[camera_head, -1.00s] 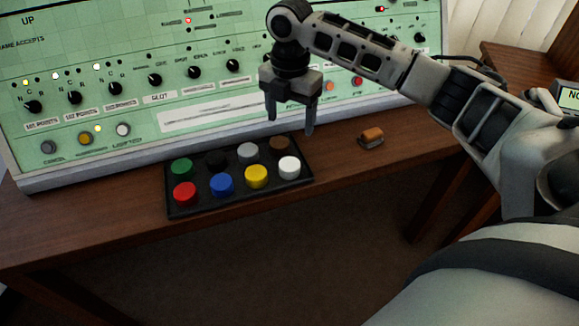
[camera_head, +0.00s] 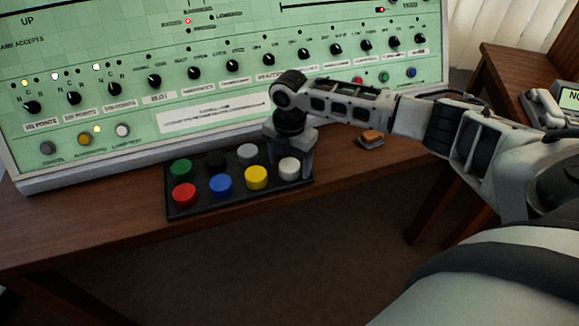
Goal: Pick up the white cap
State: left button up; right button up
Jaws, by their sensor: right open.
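The white cap (camera_head: 289,169) sits at the front right corner of a black tray (camera_head: 240,204) on the wooden desk. My right gripper (camera_head: 291,158) is open and low over the tray's right end, just behind and around the white cap's right side. One finger shows close beside the cap; whether it touches cannot be told. The other finger is hard to make out. The brown cap at the back right is hidden behind the gripper. My left gripper is not in view.
The tray also holds red (camera_head: 184,194), blue (camera_head: 221,184), yellow (camera_head: 256,177), green (camera_head: 181,169), grey (camera_head: 247,153) and black (camera_head: 216,161) caps. A green control panel (camera_head: 130,120) stands behind. A small orange-brown block (camera_head: 371,138) lies right of the tray.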

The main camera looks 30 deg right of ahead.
jog(key=shift+c, duration=0.3)
jog(key=c, duration=0.9)
jog(key=shift+r, duration=0.15)
